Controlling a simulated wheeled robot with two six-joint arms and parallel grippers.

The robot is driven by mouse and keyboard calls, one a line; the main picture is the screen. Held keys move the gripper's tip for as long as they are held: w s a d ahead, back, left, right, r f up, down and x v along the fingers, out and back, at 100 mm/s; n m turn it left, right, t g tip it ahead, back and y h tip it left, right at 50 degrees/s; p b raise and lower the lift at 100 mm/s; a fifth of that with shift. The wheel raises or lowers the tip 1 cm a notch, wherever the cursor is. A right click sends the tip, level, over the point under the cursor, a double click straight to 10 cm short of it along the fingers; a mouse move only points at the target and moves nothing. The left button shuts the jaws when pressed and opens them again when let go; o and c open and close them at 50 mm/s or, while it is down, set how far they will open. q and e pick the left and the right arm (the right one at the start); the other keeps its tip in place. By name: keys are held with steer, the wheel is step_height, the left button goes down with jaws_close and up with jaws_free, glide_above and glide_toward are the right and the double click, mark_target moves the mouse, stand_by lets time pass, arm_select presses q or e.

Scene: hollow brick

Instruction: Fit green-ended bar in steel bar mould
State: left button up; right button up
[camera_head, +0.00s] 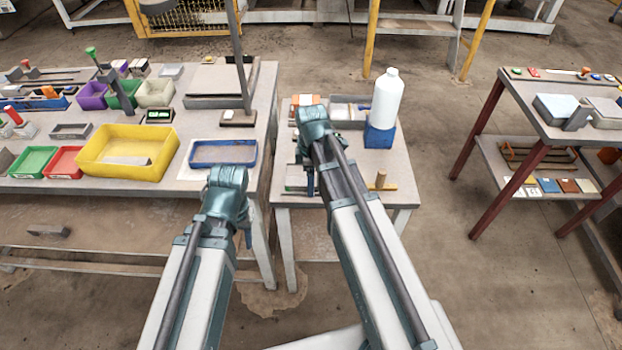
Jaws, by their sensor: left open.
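A dark rod with a green end (91,51) stands tilted on the left bench and looks like the green-ended bar. I cannot tell for sure which thing is the steel bar mould; a small grey rectangular frame (71,131) lies on the left bench behind the yellow bin. My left gripper (247,238) is open and empty, pointing down in front of the left bench's right end, well away from the rod. My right gripper (310,184) points down over the small middle table; its fingers are too small and hidden to tell their state.
The left bench holds a yellow bin (128,155), a blue tray (224,153) and several coloured bins. On the middle table (348,200) stand a white bottle (386,98) in a blue holder and a wooden-handled tool (380,182). A red-legged table (545,125) stands right, across open floor.

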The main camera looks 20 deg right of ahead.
step_height(320, 180, up, 14)
steer(key=p, duration=1.3)
steer(key=shift+p, duration=0.35)
steer(key=shift+f, duration=0.1)
steer(key=s+a+m+h, duration=0.1)
steer(key=s+a+m, duration=0.9)
steer(key=s, duration=0.4)
steer(key=shift+s+a+m, duration=0.15)
steer(key=shift+a+m, duration=0.1)
steer(key=shift+m, duration=0.25)
stand_by(0.7)
